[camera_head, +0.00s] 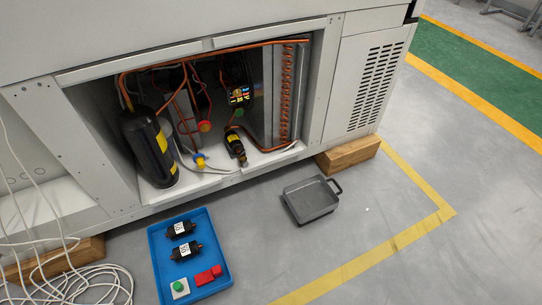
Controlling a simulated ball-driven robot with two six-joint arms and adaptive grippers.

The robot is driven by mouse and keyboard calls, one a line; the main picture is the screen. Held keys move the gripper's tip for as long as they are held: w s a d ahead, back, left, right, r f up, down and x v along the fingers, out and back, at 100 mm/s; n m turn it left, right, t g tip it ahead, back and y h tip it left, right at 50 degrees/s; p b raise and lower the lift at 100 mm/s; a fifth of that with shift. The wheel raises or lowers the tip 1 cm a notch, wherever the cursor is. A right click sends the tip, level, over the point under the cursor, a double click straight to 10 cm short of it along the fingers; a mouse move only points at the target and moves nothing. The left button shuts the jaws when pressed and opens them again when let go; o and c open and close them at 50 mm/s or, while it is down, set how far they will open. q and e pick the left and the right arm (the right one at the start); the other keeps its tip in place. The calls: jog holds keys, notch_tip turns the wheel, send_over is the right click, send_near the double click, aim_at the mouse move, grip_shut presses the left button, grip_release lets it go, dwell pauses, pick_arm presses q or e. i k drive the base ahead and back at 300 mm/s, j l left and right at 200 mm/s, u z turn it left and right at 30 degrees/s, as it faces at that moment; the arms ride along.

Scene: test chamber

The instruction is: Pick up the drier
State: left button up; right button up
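Two small black cylinders with white labels, which look like driers, lie in the blue tray (212,248) on the floor. The upper cylinder (180,229) is near the tray's far end. The lower cylinder (186,250) lies just below it, apart from it. A similar black part with a yellow label (235,146) is inside the open machine compartment, by the copper piping. Neither of my grippers shows in the head view.
The tray also holds a white block with a green button (179,288) and a red part (208,275). A grey pan (311,198) with a handle sits right of the tray. Coiled white cables (80,285) lie left. A black tank (150,147) stands in the machine (372,85).

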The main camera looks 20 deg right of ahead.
aim_at(232, 139)
jog(key=k+j+z, duration=0.2)
jog(key=l+u, duration=0.15)
jog(key=u, duration=0.2)
jog(key=i+l+u, duration=0.15)
jog(key=u, duration=0.15)
jog(key=i+l+u, duration=0.1)
jog(key=l+u, duration=0.3)
jog(key=l, duration=0.55)
jog(key=l+u, duration=0.45)
jog(key=l, duration=0.5)
jog(key=k+l, duration=0.1)
jog(key=l, duration=0.6)
jog(key=k+l, duration=0.1)
jog(key=l, duration=0.65)
